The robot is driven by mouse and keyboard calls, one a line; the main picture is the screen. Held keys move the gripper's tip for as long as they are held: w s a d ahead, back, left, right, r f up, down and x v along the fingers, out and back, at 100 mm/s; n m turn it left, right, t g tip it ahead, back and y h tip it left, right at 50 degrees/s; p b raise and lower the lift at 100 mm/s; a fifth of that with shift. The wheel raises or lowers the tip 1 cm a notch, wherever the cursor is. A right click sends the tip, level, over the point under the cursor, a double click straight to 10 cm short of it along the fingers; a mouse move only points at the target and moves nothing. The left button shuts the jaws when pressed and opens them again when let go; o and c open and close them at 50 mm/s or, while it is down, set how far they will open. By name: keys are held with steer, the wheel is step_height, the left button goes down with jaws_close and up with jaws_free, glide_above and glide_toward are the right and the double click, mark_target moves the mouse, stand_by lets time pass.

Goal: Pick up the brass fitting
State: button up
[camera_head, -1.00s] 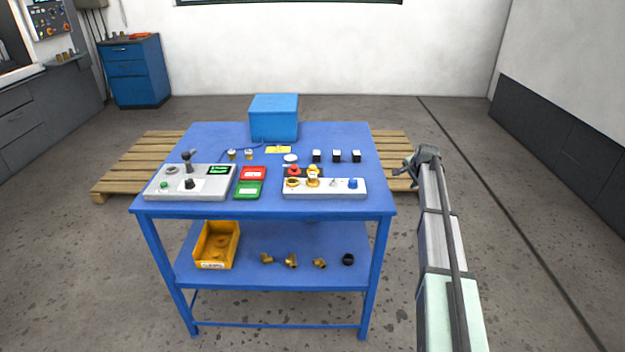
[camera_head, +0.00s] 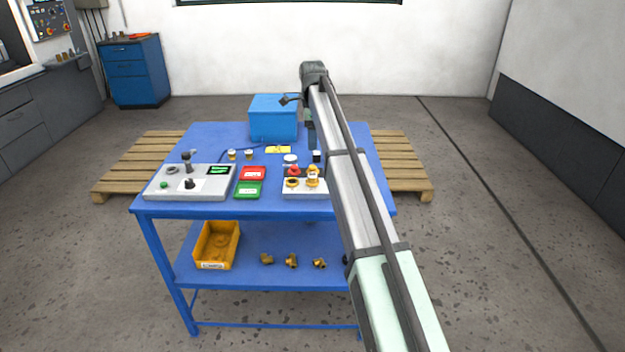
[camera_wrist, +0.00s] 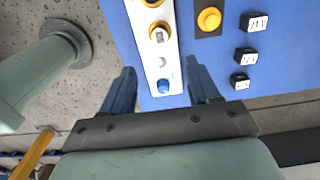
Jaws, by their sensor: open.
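Several brass fittings lie in a row on the lower shelf of the blue table: a left one (camera_head: 266,258), a middle one (camera_head: 291,260) and a right one (camera_head: 319,263). I cannot tell which of them the task names. None of them shows in the wrist view. My gripper (camera_wrist: 160,68) is open and empty, its two blue fingers apart above the right part of the tabletop. In the head view my arm reaches over the table's right side, well above the shelf.
A yellow bin (camera_head: 204,258) stands left of the fittings. The blue tabletop (camera_head: 215,136) above the shelf carries a grey control box (camera_head: 210,186), a button panel (camera_head: 303,194), red and green boxes and a blue box (camera_head: 273,120). Small black switches (camera_wrist: 244,54) show in the wrist view.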

mark_target(314, 174)
steer(key=f, duration=1.3)
steer(key=shift+s+d+f, duration=0.1)
steer(key=shift+d+f, duration=0.1)
steer(key=shift+f, duration=0.15)
jaws_close()
